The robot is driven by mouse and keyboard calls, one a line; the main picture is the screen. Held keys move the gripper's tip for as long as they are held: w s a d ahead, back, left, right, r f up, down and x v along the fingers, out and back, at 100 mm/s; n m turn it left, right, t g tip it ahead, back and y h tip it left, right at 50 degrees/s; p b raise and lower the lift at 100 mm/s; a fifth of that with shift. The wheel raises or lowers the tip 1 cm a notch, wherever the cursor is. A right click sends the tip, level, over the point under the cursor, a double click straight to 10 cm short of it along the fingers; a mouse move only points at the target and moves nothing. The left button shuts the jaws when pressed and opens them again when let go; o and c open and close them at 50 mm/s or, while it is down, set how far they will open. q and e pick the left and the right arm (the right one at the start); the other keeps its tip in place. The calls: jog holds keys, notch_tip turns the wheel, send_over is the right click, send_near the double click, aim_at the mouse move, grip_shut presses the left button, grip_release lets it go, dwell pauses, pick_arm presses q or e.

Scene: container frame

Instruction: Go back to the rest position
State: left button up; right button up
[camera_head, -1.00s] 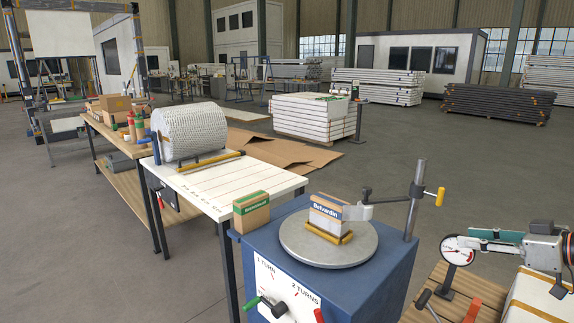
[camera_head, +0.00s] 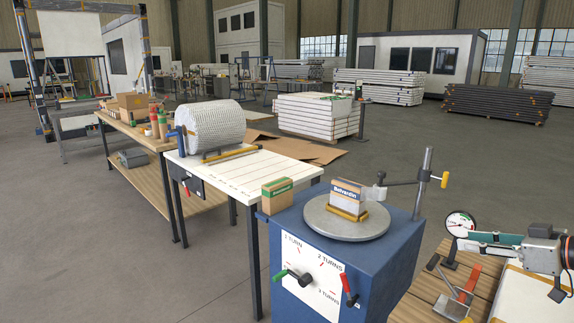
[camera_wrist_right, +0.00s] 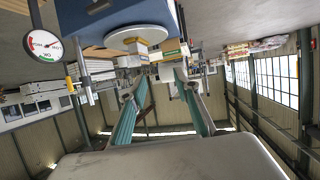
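My right gripper (camera_head: 470,241) reaches in from the right edge in the head view, over the wooden pallet area beside the blue turntable machine. In the right wrist view its two teal fingers (camera_wrist_right: 158,88) stand apart with nothing between them, so it is open and empty. The gripper is clear of the turntable (camera_head: 318,222), which carries a small labelled box (camera_head: 347,198) on a yellow holder. My left gripper is in neither view.
The blue machine (camera_head: 385,262) has a dial panel (camera_head: 308,272) in front and a post with an arm (camera_head: 424,185). A round gauge (camera_head: 460,223) and a red lever (camera_head: 470,280) stand close to my right gripper. A white slatted table (camera_head: 240,177) holds a wrapped roll. Open floor lies beyond.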

notch_tip(320, 180, down, 15)
jog(key=s+m+h, duration=0.1)
jog(key=s, duration=0.1)
jog(key=s+a+f+g+h, duration=0.1)
jog(key=s+a+f, duration=0.35)
jog(key=f, duration=0.45)
jog(key=s+a+f+g+h, duration=0.1)
jog(key=s+a+f, duration=0.35)
jog(key=f, duration=0.45)
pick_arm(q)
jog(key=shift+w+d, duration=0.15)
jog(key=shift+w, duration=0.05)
pick_arm(e)
jog(key=s+a+f, duration=0.4)
jog(key=s+a, duration=0.3)
jog(key=a, duration=0.2)
jog(key=s+a+f, duration=0.3)
jog(key=s+a, duration=0.4)
jog(key=a, duration=0.3)
jog(key=shift+a+f+m+t+h, duration=0.2)
jog(key=shift+f+m+t+h, duration=0.1)
jog(key=shift+f+h, duration=0.1)
